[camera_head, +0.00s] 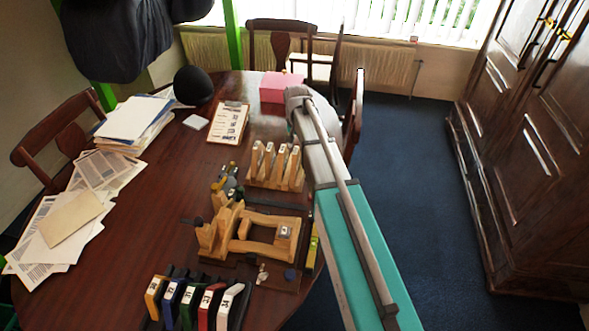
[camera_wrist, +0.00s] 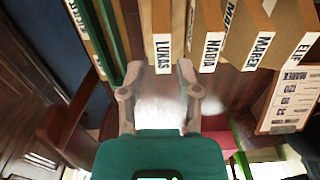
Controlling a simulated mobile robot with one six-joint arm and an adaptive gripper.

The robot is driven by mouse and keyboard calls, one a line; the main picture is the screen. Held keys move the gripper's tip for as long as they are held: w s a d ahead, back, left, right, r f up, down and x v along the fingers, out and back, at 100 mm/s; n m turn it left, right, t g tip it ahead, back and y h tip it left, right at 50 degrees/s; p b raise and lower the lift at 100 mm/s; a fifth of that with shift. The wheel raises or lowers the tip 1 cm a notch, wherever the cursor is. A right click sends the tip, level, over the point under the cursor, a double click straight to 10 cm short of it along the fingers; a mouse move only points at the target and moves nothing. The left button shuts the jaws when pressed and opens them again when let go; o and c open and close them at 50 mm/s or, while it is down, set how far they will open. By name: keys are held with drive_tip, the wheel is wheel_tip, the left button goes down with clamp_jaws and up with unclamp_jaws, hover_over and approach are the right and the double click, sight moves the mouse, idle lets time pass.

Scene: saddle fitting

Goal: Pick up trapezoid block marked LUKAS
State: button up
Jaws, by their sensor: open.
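The trapezoid block marked LUKAS (camera_wrist: 162,30) is tan wood with a white label, and stands on edge in the wrist view. My gripper (camera_wrist: 160,72) is open, with one finger on each side of the label's lower end. I cannot tell whether the fingers touch the block. In the head view, several tan blocks stand in a row in a wooden rack (camera_head: 262,184); their names are too small to read there.
A wooden frame (camera_head: 265,235) and coloured blocks (camera_head: 190,303) stand nearer; a clipboard (camera_head: 229,122) and pink box (camera_head: 280,87) lie beyond.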

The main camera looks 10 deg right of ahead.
sight(295, 150)
drive_tip(key=shift+f, duration=0.4)
drive_tip(key=shift+f, duration=0.1)
drive_tip(key=shift+a+f+b, duration=0.2)
drive_tip(key=shift+f+b, duration=2.3)
drive_tip(key=shift+b, duration=0.3)
clamp_jaws()
